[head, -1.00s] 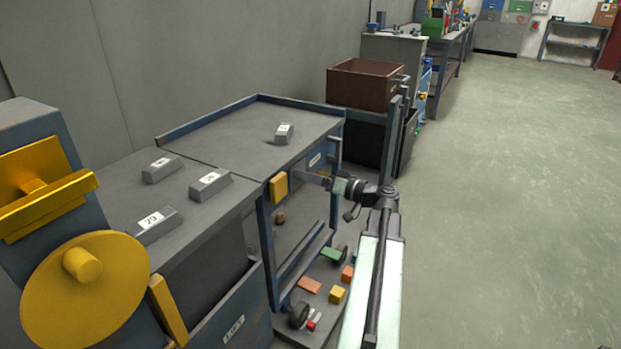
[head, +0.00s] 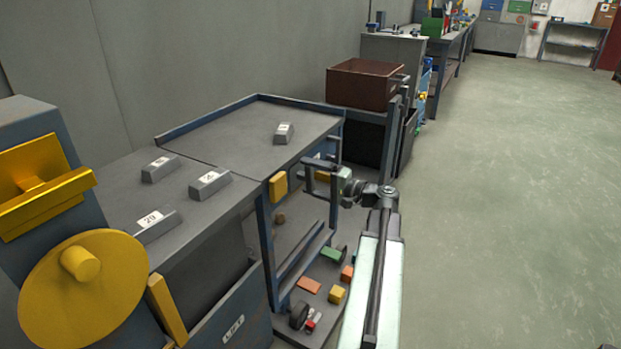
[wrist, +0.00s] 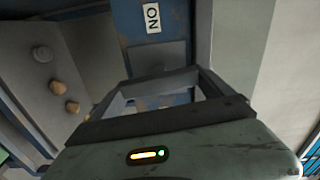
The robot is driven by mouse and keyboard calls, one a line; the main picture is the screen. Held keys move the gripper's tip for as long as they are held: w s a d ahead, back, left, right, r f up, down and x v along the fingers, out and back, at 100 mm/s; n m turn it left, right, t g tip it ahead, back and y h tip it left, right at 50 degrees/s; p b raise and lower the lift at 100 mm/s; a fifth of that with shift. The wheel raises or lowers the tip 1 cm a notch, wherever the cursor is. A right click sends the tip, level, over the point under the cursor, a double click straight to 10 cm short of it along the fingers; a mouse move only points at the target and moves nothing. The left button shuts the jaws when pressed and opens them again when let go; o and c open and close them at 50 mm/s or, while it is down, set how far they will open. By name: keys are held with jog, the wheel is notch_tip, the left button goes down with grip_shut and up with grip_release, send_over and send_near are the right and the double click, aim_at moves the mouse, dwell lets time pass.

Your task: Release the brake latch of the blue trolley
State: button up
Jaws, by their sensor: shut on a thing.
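The blue trolley (head: 262,225) stands left of my arm, with a grey top and a blue frame. My gripper (head: 310,176) is at its near right end, just under the top. In the wrist view my gripper (wrist: 165,76) reaches toward a blue panel (wrist: 155,25) with a white label (wrist: 152,18). Its dark fingers come together at their tips, shut on the brake latch, which the fingers mostly hide.
A grey block (head: 284,133) lies on the trolley top. A grey cabinet with several numbered blocks and a yellow disc (head: 83,280) stands at near left. Coloured blocks lie on the trolley's lower shelf. A brown bin (head: 362,84) stands behind. The floor at right is clear.

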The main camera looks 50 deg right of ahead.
jog(key=shift+m, duration=0.5)
dwell(0.3)
jog(key=o, duration=1.1)
jog(key=v, duration=0.7)
jog(key=shift+s, duration=0.4)
